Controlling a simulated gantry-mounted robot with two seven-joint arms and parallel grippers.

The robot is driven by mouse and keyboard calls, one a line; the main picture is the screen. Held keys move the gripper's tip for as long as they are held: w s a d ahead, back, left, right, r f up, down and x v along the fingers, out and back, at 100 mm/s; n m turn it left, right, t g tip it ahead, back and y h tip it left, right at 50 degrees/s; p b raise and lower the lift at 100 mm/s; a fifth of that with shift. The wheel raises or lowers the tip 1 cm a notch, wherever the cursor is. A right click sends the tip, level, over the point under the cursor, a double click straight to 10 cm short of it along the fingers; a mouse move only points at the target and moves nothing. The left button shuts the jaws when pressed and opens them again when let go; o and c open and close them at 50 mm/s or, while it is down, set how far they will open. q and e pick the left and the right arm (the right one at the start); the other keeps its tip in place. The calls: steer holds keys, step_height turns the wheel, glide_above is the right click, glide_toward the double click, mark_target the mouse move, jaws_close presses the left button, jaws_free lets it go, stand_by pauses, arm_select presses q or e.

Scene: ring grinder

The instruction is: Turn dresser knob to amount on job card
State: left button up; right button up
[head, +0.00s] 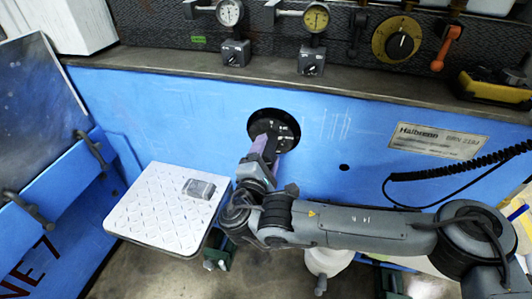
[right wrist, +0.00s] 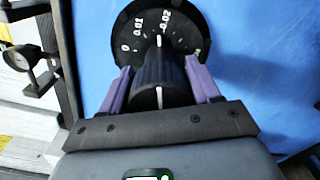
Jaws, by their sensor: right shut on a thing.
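The dresser knob (right wrist: 161,72) is black and ribbed, on a round black dial (right wrist: 190,40) with white marks reading 0, 0.01 and 0.02. A white line on the knob lines up with a mark between 0.01 and 0.02. In the head view the dial (head: 286,126) sits in the blue front panel. My right gripper (head: 264,146) reaches it there, and its purple fingers (right wrist: 160,88) are shut on the knob's two sides. My left gripper is out of view. I cannot make out a job card.
Two gauges (head: 229,12) on stands, a yellow-ringed dial (head: 397,42) and a yellow tool (head: 495,90) are above the ledge. A black coiled cable (head: 455,165) hangs at the right.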

steer(key=shift+f+m, duration=0.1)
steer(key=shift+m, duration=0.7)
steer(key=o, duration=1)
